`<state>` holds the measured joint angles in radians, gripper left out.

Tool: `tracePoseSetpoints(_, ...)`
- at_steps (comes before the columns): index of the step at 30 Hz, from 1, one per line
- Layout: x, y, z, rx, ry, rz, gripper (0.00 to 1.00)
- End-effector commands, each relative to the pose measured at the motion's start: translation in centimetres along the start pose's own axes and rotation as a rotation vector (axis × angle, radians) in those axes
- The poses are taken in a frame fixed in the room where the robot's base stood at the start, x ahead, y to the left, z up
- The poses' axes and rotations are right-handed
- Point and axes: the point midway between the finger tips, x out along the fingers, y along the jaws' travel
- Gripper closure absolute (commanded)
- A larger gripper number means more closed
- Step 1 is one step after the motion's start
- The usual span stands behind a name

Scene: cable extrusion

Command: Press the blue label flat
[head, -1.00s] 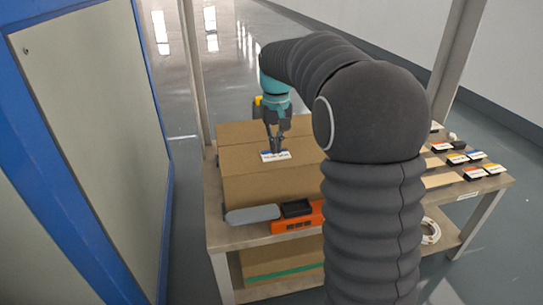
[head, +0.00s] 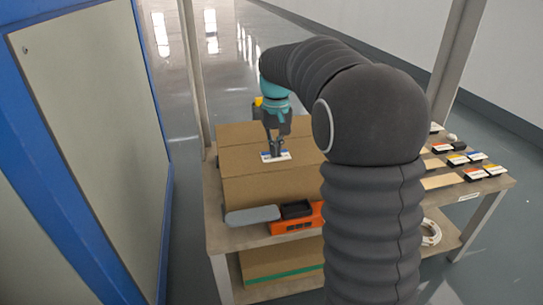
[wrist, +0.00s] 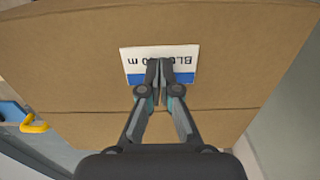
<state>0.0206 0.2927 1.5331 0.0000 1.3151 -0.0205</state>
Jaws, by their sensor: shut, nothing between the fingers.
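The blue label (wrist: 186,53) is a white rectangle with a blue band and dark lettering. It lies on the top of a closed cardboard box (head: 245,187); it also shows in the head view (head: 284,155). My gripper (wrist: 159,66) is shut and empty, with its fingertips over the label and hiding its middle. In the head view my gripper (head: 275,152) points down at the label. I cannot tell whether the tips touch it. The visible corners look flat.
The box stands on a workbench (head: 218,238). Several small labelled blocks (head: 474,173) sit at the right. A roll (head: 431,232) is on the lower shelf. My arm hides the bench's middle.

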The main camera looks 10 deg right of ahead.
Motion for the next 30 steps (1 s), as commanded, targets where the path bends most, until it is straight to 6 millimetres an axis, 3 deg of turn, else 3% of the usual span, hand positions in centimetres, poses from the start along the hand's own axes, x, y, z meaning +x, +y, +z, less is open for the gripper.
tracePoseSetpoints(5,-0.8,0.0,0.0,0.000,-0.002,0.000,1.00)
tracePoseSetpoints(19,-5.8,0.0,0.0,0.000,-0.001,0.000,1.00)
tracePoseSetpoints(30,-8.0,0.0,0.0,0.000,-0.001,0.000,1.00)
